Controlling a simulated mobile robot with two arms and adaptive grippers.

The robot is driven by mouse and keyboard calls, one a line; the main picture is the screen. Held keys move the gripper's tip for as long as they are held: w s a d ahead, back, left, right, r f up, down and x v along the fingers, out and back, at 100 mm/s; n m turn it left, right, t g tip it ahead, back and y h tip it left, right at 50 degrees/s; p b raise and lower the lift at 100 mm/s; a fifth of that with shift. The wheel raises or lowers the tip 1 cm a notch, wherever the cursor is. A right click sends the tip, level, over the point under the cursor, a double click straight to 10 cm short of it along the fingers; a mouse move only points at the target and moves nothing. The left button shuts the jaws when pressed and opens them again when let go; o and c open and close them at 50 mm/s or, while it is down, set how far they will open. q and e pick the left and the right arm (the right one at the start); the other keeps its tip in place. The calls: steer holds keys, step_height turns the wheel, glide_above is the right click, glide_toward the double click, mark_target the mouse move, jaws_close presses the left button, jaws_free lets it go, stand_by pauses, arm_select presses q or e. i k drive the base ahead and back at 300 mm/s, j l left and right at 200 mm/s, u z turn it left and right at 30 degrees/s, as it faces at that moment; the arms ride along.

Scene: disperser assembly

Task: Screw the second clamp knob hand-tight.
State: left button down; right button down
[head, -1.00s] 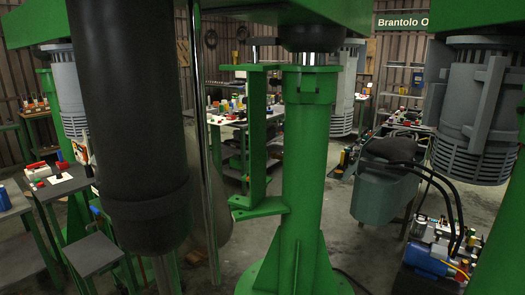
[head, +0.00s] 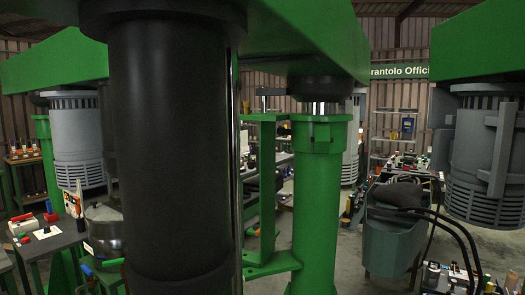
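Neither of my grippers shows in the head view. No clamp knob can be made out. The green disperser frame fills the middle, with a thick black cylinder (head: 165,150) hanging close in front and a green column (head: 316,200) behind it. A bright steel rod (head: 235,150) runs down beside the black cylinder. A rounded metal vessel (head: 104,235) is partly visible at lower left, cut off by the black cylinder. Small blue pieces (head: 85,270) show below it, too small to identify.
A dark table (head: 50,242) with red and white items stands at lower left. Grey motors hang at left (head: 75,140) and right (head: 485,160). A green bin (head: 392,240) with dark hoses stands at right. A green overhead beam (head: 300,40) crosses above. Some floor shows between column and bin.

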mark_target(280, 130)
steer(key=i+j+z, duration=0.2)
steer(key=j, duration=0.5)
steer(key=j+z, duration=0.15)
steer(key=j, duration=0.6)
steer(key=i+j+z, duration=0.2)
steer(key=j, duration=0.55)
steer(key=i+j+z, duration=0.2)
steer(key=j+z, duration=0.3)
steer(key=j, duration=1.05)
steer(key=j+z, duration=0.5)
steer(key=j, duration=1.05)
steer(key=k, duration=0.05)
